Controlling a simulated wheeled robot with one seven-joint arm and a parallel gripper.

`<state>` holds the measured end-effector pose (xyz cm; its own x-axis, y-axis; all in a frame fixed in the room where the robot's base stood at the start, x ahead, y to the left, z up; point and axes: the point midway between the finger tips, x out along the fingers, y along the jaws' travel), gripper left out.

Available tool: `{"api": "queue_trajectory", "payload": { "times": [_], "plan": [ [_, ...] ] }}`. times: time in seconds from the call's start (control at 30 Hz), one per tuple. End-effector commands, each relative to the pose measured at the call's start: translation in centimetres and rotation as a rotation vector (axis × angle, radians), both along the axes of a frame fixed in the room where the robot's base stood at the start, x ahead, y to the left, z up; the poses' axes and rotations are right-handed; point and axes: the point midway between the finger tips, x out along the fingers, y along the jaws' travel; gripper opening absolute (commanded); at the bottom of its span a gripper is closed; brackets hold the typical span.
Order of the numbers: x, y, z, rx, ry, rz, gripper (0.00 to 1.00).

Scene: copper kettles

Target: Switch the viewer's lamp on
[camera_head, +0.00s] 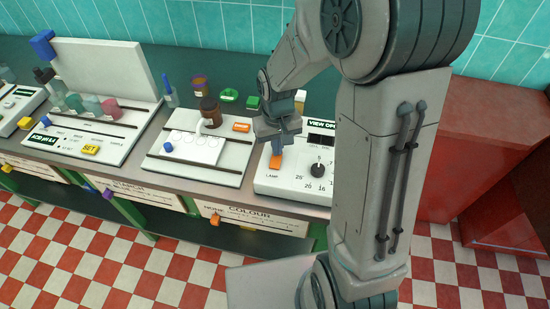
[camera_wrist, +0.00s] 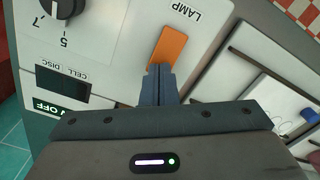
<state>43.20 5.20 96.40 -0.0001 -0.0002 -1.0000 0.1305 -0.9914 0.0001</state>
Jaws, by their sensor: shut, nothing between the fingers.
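The viewer (camera_head: 262,186) is a white console with a sloped panel, partly hidden behind my arm. Its orange lamp switch (camera_head: 275,162), labelled LAMP, sits on the panel's left side. In the wrist view the orange switch (camera_wrist: 169,46) lies just beyond my fingertips. My gripper (camera_head: 277,149) is shut and empty, pointing down at the switch. In the wrist view the shut fingertips (camera_wrist: 160,70) are at the switch's near end; I cannot tell whether they touch it.
A black dial (camera_head: 317,170) is right of the switch. A white tray unit (camera_head: 225,172) with a brown jar (camera_head: 210,112) stands left of the viewer. Farther left is another console (camera_head: 75,150). A red cabinet (camera_head: 480,140) stands at right.

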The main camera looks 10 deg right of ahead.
Motion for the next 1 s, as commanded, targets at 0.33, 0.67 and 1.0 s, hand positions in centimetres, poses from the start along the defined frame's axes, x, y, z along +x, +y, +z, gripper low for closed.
{"api": "queue_trajectory", "payload": {
  "times": [0.33, 0.67, 1.0],
  "plan": [
    [0.0, 0.0, -0.6, 0.0, 0.001, 0.0, 0.0],
    [0.0, 0.0, 0.9, 0.0, -0.001, 0.0, 0.0],
    [0.0, 0.0, 3.6, 0.0, 0.0, 0.0, 0.0]
  ]
}}
